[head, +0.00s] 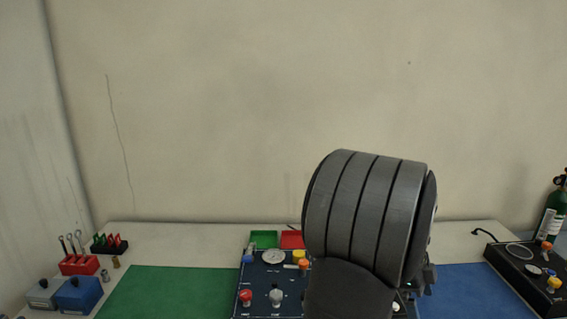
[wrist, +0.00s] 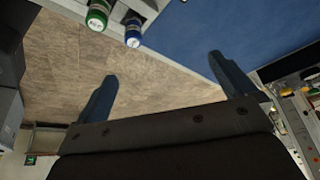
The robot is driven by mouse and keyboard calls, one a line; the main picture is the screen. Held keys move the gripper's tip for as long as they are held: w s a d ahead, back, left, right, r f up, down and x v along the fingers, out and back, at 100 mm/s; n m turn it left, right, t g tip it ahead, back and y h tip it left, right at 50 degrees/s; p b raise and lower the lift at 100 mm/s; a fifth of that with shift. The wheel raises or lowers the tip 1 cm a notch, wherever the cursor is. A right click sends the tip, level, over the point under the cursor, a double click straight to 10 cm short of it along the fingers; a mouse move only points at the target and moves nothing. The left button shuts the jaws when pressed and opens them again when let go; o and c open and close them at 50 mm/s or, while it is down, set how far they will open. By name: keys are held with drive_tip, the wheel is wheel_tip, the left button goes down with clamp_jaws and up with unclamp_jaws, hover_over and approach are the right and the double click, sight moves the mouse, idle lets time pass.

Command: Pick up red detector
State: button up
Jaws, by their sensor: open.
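I cannot single out the red detector with certainty. Small red and green upright pieces stand in a black rack (head: 110,247) at the back left of the table in the head view; the detector may be among them, but they are too small to tell. My gripper (wrist: 162,67) is open and empty in the wrist view, its two dark fingers wide apart, with floor and a blue mat's edge beyond them. In the head view my arm hides most of the gripper, which is far to the right of the rack.
A red block (head: 79,265) with upright tools and blue (head: 80,297) and grey boxes stand near the rack. A green mat (head: 165,290) is clear. A dark panel (head: 258,283) with knobs stands mid-table, before green and red trays (head: 291,239). A blue mat (head: 465,290) lies right.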

drive_tip(key=c, duration=1.1)
drive_tip(key=w+a+r+n+t, duration=0.2)
drive_tip(key=w+a+r+n, duration=0.25)
drive_tip(key=w, duration=0.35)
drive_tip(key=w+a+r+n+t, duration=0.2)
drive_tip(key=w+a+r+n, duration=0.25)
drive_tip(key=w, duration=0.35)
drive_tip(key=w+a+r+n+t, duration=0.1)
drive_tip(key=w+a+r+n, duration=0.4)
drive_tip(key=w, duration=0.4)
drive_tip(key=shift+n, duration=0.4)
drive_tip(key=shift+a+x, duration=0.15)
drive_tip(key=shift+x, duration=4.45)
drive_tip(key=shift+a+x, duration=0.1)
drive_tip(key=shift+x, duration=4.5)
